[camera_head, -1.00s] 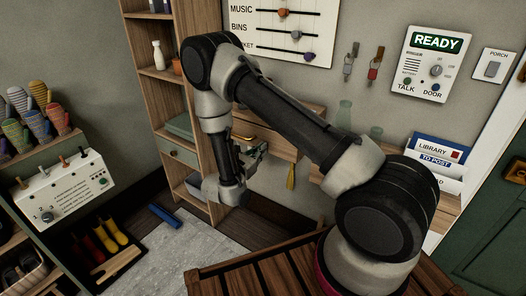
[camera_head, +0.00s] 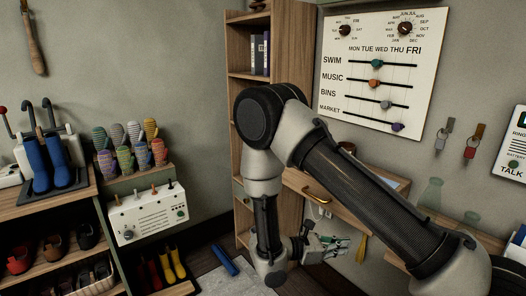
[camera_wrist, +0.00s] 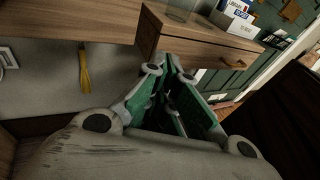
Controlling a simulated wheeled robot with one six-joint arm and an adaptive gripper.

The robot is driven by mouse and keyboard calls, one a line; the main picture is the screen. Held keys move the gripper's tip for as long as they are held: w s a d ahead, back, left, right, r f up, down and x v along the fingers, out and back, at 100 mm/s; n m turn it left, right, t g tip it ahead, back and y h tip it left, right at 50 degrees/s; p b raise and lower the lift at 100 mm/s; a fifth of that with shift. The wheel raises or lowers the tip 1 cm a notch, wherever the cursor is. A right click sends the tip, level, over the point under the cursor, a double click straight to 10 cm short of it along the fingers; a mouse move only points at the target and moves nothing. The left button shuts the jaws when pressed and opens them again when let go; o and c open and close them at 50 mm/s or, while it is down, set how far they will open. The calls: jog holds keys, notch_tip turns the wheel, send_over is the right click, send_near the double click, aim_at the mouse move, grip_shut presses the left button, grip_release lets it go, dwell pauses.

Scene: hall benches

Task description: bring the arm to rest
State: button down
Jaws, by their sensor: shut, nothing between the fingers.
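My arm bends over at the elbow in the head view, its forearm hanging down in front of the wooden shelf unit (camera_head: 243,135). My gripper (camera_head: 335,243) points to the right at the end of the wrist, low in front of the wall drawers. It is shut and empty. The wrist view shows my gripper (camera_wrist: 172,85) with its green-padded fingers in front of a wooden drawer (camera_wrist: 205,48); whether they touch it I cannot tell.
A drawer with a brass handle (camera_head: 316,195) and a yellow tassel (camera_head: 361,249) are near my gripper. The tassel also hangs left in the wrist view (camera_wrist: 84,75). A blue object (camera_head: 224,258) lies on the floor. Boot and mitten racks stand left.

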jog(key=s+d+r+m+y, duration=0.3)
jog(key=s+r+m+y, duration=0.2)
jog(key=r, duration=0.5)
jog(key=s+d+r+m+t+y, duration=0.1)
jog(key=s+d+r+m+y, duration=0.3)
jog(key=s+r+m, duration=0.3)
jog(key=s+d+r+m+y, duration=0.3)
jog(key=s+r+m+y, duration=0.3)
jog(key=r, duration=0.8)
jog(key=shift+d+m+t+y, duration=0.3)
jog(key=shift+d+m+y, duration=0.1)
jog(key=shift+m, duration=0.7)
